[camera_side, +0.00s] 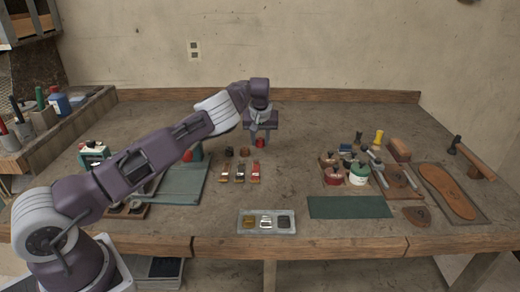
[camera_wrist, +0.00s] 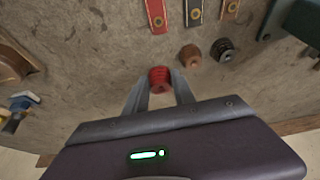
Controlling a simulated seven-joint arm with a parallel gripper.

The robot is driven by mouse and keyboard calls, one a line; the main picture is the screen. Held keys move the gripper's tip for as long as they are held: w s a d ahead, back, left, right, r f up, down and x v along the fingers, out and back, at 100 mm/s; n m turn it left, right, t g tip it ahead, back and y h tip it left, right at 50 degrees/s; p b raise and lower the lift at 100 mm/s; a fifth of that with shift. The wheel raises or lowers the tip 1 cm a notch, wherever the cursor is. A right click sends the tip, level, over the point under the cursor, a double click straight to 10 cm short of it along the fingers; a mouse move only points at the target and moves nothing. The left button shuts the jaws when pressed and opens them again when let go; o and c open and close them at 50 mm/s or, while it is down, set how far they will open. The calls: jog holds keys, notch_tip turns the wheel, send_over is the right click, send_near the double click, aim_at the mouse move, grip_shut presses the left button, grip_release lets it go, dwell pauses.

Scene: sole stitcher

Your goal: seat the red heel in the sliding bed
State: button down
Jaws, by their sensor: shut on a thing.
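The red heel (camera_side: 260,142) is a small ribbed red piece directly below my gripper (camera_side: 260,136) in the side view. In the wrist view, the red heel (camera_wrist: 159,75) sits between the two grey fingertips of my gripper (camera_wrist: 159,88), which is shut on it. It shows slightly higher than the neighbouring heels in the side view; I cannot tell whether it still touches the table. I cannot clearly make out the sliding bed; my arm covers part of the left side, where a green mat (camera_side: 185,183) and a red part (camera_side: 195,151) show.
A brown heel (camera_wrist: 191,56) and a black heel (camera_wrist: 223,50) stand beside the red one. Red, brown and dark strips (camera_side: 239,172) lie in front. A metal tray (camera_side: 267,231) and green cloth (camera_side: 350,207) lie near the front edge. Jars (camera_side: 359,173) and tools stand right.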

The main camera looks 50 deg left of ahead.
aim_at(259, 140)
jog(key=r, duration=0.5)
jog(key=shift+a+r, duration=0.25)
jog(key=shift+r, duration=0.15)
jog(key=s+a+r+n+g, duration=0.1)
jog(key=s+a+r+n, duration=0.2)
jog(key=s+a, duration=0.25)
jog(key=s+a+r+n+g+y, duration=0.1)
jog(key=s+a+r+n, duration=0.1)
jog(key=s+a+n, duration=0.4)
jog(key=s+a+r+n+g, duration=0.1)
jog(key=s+a+r+g, duration=0.15)
jog(key=s+a, duration=0.4)
jog(key=shift+s+d+f+n+g+h, duration=0.15)
jog(key=shift+s+d+f+n+g, duration=0.3)
jog(key=shift+s+f+n, duration=1.45)
jog(key=shift+s+d+f+n+g+h, duration=0.1)
jog(key=shift+s+d+f+n, duration=0.85)
jog(key=shift+s, duration=1.9)
jog(key=shift+s+d+f+n+g+h, duration=0.25)
jog(key=shift+s+f+n, duration=0.7)
jog(key=shift+s+f, duration=1.1)
jog(key=shift+s+r, duration=0.3)
jog(key=shift+r, duration=0.1)
